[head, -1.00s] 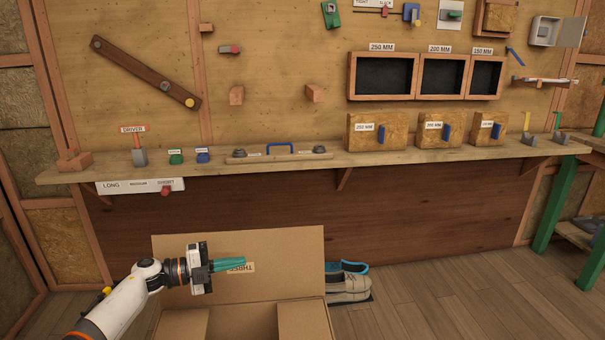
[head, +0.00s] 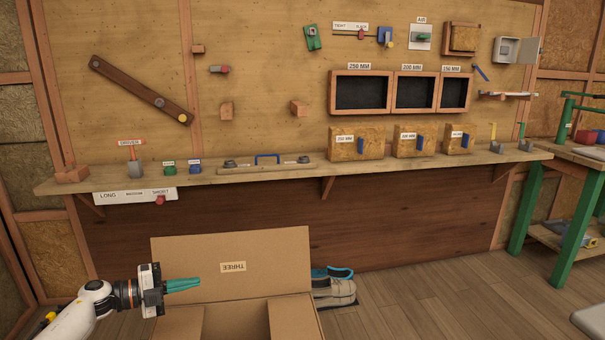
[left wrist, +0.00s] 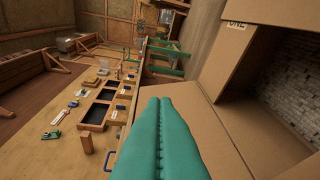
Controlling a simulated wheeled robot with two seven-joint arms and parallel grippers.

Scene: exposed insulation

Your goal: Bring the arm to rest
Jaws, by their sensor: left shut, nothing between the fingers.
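My left gripper (head: 184,285) reaches in from the lower left in the head view, in front of the open cardboard box. Its teal fingers are pressed together with nothing between them. In the left wrist view the shut teal fingers (left wrist: 160,135) fill the lower middle, with cardboard close to their right. My right gripper is not in view.
An open cardboard box (head: 232,250) marked THREE stands on the floor. Shoes (head: 335,288) lie to its right. A wooden shelf (head: 225,182) with blocks and tools runs along the wall. A green-legged bench (head: 525,220) stands at right. The floor between is clear.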

